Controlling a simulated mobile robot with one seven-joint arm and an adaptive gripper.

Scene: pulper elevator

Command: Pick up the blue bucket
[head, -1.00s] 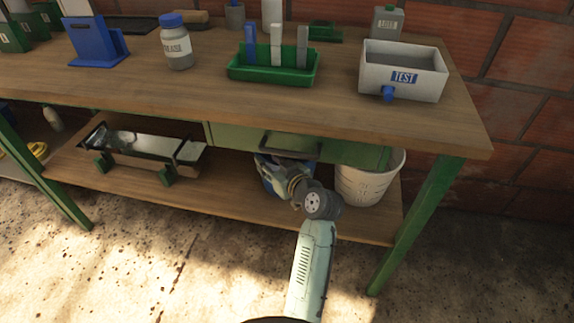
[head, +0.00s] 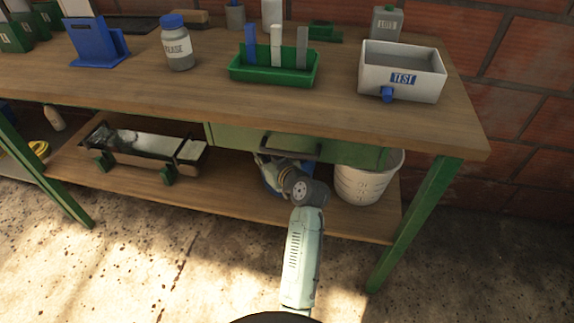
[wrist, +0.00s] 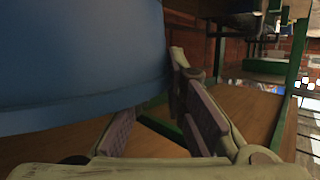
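The blue bucket (head: 270,184) is on the lower shelf under the bench, mostly hidden behind my gripper and arm in the head view. In the wrist view the bucket (wrist: 75,60) fills the upper left, very close. My gripper (head: 268,166) is at the bucket. In the wrist view its fingers are spread apart. The right finger stands beside the bucket's right edge, and the end of the left finger is hidden by the bucket. I cannot tell whether either finger touches it.
A white basket (head: 369,181) stands on the shelf just right of my gripper. The green drawer (head: 238,137) and bench top (head: 190,98) are close above. A green leg (head: 418,222) is at the right. A long tray-like device (head: 140,146) lies on the shelf at left.

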